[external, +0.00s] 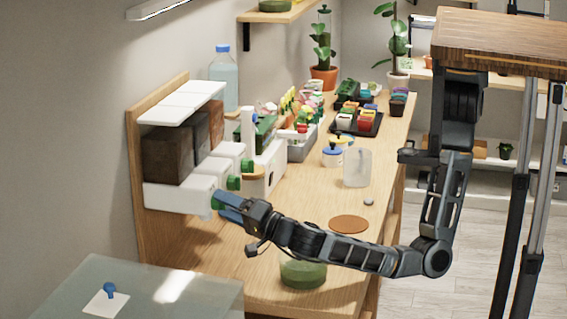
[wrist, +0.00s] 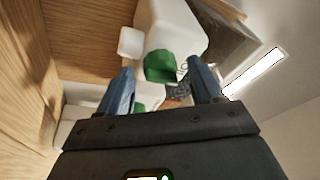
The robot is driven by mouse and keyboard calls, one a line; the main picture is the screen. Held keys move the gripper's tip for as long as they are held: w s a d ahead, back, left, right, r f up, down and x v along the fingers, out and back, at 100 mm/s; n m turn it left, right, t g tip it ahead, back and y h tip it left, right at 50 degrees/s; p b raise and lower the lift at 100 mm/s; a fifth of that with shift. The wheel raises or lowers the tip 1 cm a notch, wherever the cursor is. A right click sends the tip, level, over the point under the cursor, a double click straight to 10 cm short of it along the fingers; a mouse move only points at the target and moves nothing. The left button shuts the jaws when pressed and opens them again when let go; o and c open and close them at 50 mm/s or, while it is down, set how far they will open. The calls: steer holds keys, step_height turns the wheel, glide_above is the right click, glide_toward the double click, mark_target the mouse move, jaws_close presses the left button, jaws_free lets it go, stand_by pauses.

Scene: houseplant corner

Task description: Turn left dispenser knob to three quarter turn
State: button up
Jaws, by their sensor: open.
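The dispenser unit stands against the wall in the external view, with white bodies and green knobs. The nearest dispenser (external: 175,196) has a green knob (external: 215,201), partly hidden by my gripper. My gripper (external: 222,203) has blue fingers and reaches this knob from the right. In the wrist view my gripper (wrist: 161,82) is open, with a green knob (wrist: 161,66) between and just beyond its fingertips. I cannot tell whether the fingers touch it. The knob's turn angle is not readable.
Two more green knobs, the middle one (external: 233,183) and the far one (external: 247,166), sit close behind. A clear pitcher (external: 357,167), a brown round mat (external: 348,224) and a green-filled bowl (external: 303,273) are on the bench. A glass-topped surface (external: 205,292) lies in front.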

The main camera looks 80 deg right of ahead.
steer(key=shift+c, duration=0.4)
steer(key=c, duration=1)
steer(key=shift+o, duration=0.2)
